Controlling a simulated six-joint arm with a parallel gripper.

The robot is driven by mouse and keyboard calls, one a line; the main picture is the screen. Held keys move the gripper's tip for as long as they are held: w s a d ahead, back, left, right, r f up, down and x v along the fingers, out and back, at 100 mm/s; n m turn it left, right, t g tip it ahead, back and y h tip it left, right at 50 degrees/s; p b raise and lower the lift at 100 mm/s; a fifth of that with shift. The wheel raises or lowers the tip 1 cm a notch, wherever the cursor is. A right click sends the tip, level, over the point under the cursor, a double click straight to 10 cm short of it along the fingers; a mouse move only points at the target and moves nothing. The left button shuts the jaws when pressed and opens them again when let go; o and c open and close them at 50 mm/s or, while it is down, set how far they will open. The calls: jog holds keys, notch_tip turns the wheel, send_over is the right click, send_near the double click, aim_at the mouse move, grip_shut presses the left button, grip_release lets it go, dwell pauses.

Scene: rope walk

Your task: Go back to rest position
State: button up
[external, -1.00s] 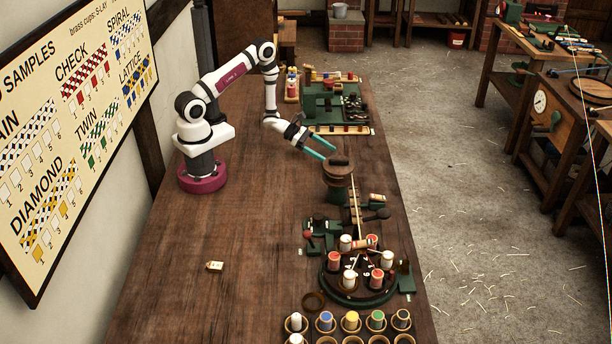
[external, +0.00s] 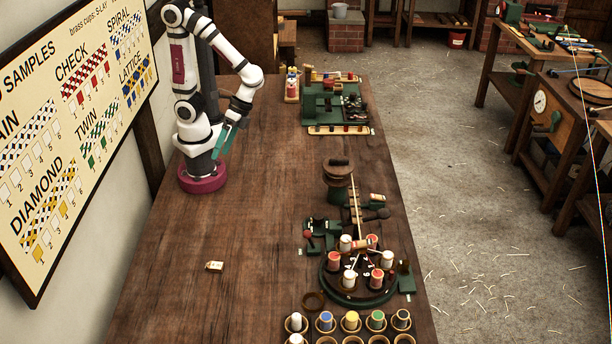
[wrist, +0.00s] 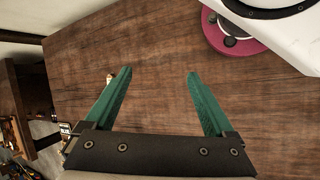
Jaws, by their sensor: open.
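My gripper (external: 225,141) is drawn back close to my base in the external view and points down at the table, a little above it. In the wrist view my gripper (wrist: 159,74) shows two green fingers spread wide apart. Nothing is between them but bare wooden table (wrist: 155,110) beyond. My arm is folded up over its own magenta base at the table's left side.
The braiding machine with bobbins (external: 358,270) stands at the table's front right, with a wooden post (external: 338,175) behind it. Cups of coloured bobbins (external: 350,322) line the front. A green bench device (external: 335,103) is at the back. A small tag (external: 214,266) lies left. The table's middle is clear.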

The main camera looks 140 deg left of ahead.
jog(key=s+a+r+m+t+y, duration=0.1)
jog(key=s+a+r+m+y, duration=0.2)
jog(key=m+y, duration=0.5)
jog(key=s+a+m, duration=0.1)
jog(key=m, duration=0.2)
jog(key=shift+a, duration=0.15)
dwell(0.3)
